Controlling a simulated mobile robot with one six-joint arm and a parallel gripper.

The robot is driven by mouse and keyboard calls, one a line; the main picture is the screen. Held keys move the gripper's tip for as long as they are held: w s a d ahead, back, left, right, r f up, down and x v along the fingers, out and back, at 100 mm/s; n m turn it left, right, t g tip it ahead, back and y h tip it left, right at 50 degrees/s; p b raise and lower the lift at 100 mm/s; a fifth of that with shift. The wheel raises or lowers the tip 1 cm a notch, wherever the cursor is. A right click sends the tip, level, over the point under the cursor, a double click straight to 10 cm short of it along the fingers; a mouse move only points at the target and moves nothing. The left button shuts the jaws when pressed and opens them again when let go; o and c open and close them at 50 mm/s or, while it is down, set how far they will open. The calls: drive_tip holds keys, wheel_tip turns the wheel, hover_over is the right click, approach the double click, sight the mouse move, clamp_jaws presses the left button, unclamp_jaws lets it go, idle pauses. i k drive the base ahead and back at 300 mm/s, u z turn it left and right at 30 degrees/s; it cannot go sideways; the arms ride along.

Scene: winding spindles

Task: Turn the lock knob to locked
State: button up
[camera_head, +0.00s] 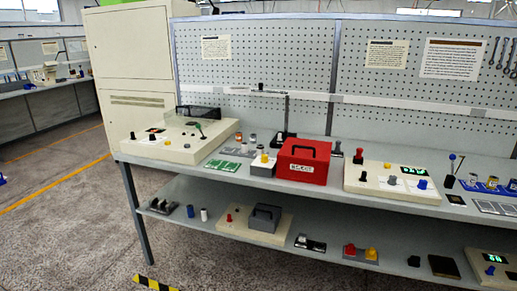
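I cannot tell which of the knobs is the lock knob; no label on them is readable at this size. A cream console (178,152) at the left of the bench carries dark knobs and a green lever (200,130). A small grey unit with a yellow knob (265,157) stands left of the red box. My gripper is not in view.
A red box (302,170) with a black handle stands mid-bench. The lower shelf (350,262) holds a grey handled box (264,219) and small units with knobs. A pegboard (262,75) backs the bench. Open floor (75,220) lies left, and a striped marking (155,285) lies in front.

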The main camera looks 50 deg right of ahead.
sight(264, 157)
drive_tip(key=z, duration=0.2)
drive_tip(key=i, duration=1.35)
drive_tip(key=u, duration=0.3)
